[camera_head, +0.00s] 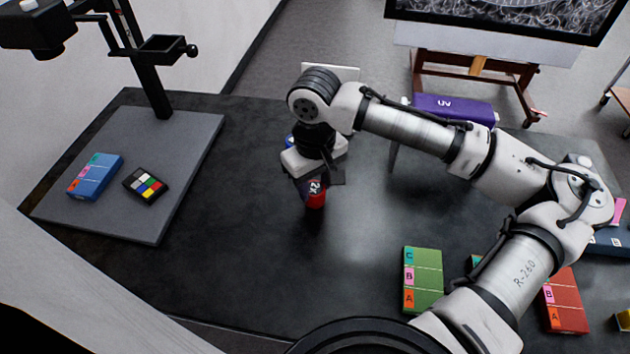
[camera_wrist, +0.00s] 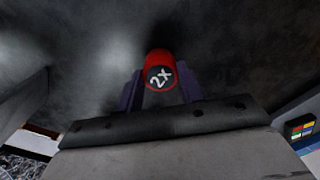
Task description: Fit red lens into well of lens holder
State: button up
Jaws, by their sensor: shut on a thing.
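The red lens (camera_head: 316,199) has a dark round face marked "2X". It is held above the dark table, below my gripper (camera_head: 317,182), near the middle of the head view. In the wrist view the red lens (camera_wrist: 160,70) sits between the fingers of my gripper (camera_wrist: 160,92), which is shut on it. No part is clearly labelled as the lens holder. A black bracket (camera_head: 166,48) with a side knob on the stand at the upper left may be it; its inside is not clear. The lens is well apart from this bracket, to its right.
A grey stand base (camera_head: 185,150) at left carries a blue block (camera_head: 95,177) and a colour checker (camera_head: 146,186). A green block (camera_head: 423,280) and a red block (camera_head: 566,300) lie front right. A purple UV unit (camera_head: 455,110) stands behind my arm. The table's middle is clear.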

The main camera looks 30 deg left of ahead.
jog(key=shift+f, duration=0.2)
jog(key=o, duration=1)
jog(key=shift+r, duration=0.1)
